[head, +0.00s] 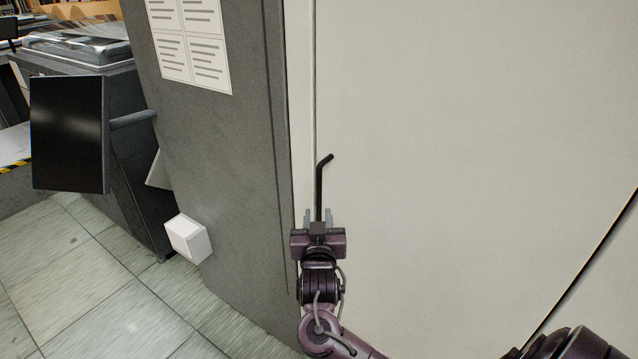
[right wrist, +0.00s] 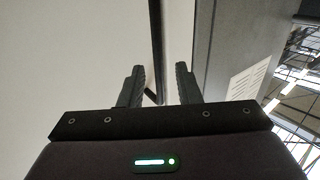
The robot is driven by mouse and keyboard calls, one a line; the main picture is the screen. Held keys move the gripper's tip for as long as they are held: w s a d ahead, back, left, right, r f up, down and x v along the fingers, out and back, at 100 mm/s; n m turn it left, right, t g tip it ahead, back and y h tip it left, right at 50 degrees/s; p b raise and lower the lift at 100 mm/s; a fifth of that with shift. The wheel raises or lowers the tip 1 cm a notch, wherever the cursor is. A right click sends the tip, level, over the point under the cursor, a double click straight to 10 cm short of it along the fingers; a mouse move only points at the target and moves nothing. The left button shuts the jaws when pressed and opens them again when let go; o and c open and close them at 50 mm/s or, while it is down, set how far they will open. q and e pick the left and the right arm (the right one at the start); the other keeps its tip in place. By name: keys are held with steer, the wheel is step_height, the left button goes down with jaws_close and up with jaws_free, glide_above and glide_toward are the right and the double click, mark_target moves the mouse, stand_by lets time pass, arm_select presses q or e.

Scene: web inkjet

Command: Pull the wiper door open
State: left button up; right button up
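The wiper door appears to be the large plain cream panel (head: 470,130), which looks closed, with a narrow seam along its left side. A thin black handle (head: 320,183) with a bent upper end stands upright near that edge. My right gripper (head: 319,216) is open at the handle's lower part, its fingers on either side of the bar in the picture. In the right wrist view the handle (right wrist: 156,45) runs between the two spread fingers (right wrist: 159,85), with gaps on both sides. How deep it sits between them is unclear. My left gripper is not in view.
A grey cabinet side (head: 225,150) with paper sheets (head: 190,45) stands left of the door. A small white box (head: 188,238) sticks out from it. A black monitor (head: 68,133) is farther left. Tiled floor (head: 90,280) is clear at the lower left.

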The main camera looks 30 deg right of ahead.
mark_target(319, 194)
steer(key=shift+m, duration=0.3)
steer(key=w+d, duration=0.1)
steer(key=w, duration=0.1)
steer(key=w+d+r+p, duration=0.1)
steer(key=w+d, duration=0.1)
steer(key=w+d+p, duration=0.1)
steer(key=w, duration=0.1)
steer(key=shift+d+r, duration=0.25)
steer(key=shift+r, duration=0.15)
jaws_close()
